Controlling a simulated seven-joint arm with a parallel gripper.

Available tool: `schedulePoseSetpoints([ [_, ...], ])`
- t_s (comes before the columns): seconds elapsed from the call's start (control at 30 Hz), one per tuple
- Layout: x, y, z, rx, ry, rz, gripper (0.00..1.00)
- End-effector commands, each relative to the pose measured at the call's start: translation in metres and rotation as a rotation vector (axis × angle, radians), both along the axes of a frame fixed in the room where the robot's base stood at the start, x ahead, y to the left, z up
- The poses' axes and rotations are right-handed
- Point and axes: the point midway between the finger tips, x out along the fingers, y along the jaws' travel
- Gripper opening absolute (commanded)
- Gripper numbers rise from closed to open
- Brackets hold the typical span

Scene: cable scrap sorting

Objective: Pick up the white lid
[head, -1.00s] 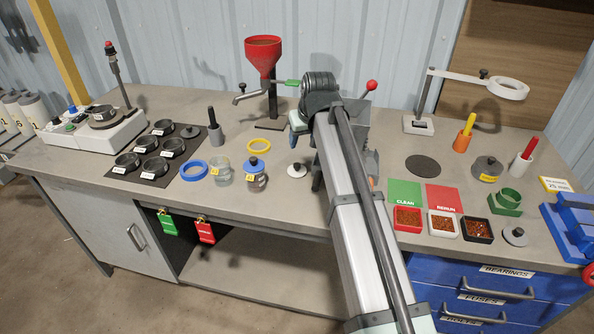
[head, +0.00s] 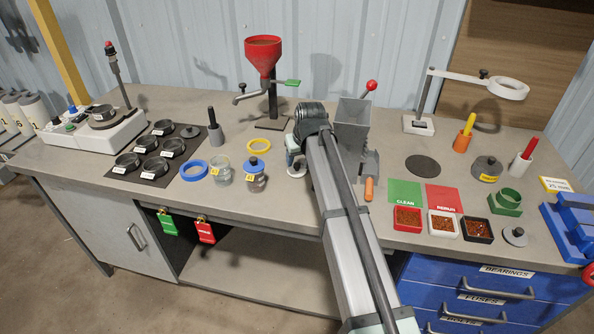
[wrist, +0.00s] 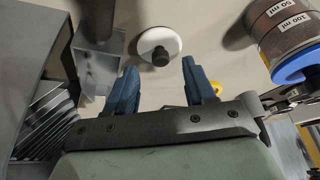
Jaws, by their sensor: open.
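The white lid (wrist: 147,42) is a round disc with a dark knob, lying on the bench. In the wrist view it shows just beyond and between the fingertips. In the head view my gripper (head: 296,162) points down over the bench, between the blue-lidded jar and the grey hopper.
The jar with a blue lid (head: 256,163) stands left of my gripper; it also shows in the wrist view (wrist: 288,35). A grey hopper (head: 352,125) stands close on the right. A red funnel stand (head: 264,55) is behind. Bench front near the jar is clear.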

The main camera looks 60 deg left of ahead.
Motion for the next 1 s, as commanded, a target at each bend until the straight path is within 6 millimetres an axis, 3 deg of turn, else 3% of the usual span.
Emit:
schedulePoseSetpoints([
  [0.27, 0.003, 0.015, -0.033, -0.002, 0.000, 0.000, 0.54],
  [0.53, 0.003, 0.016, -0.036, -0.001, 0.000, 0.000, 0.54],
  [1.0, 0.003, 0.016, -0.036, -0.001, 0.000, 0.000, 0.09],
])
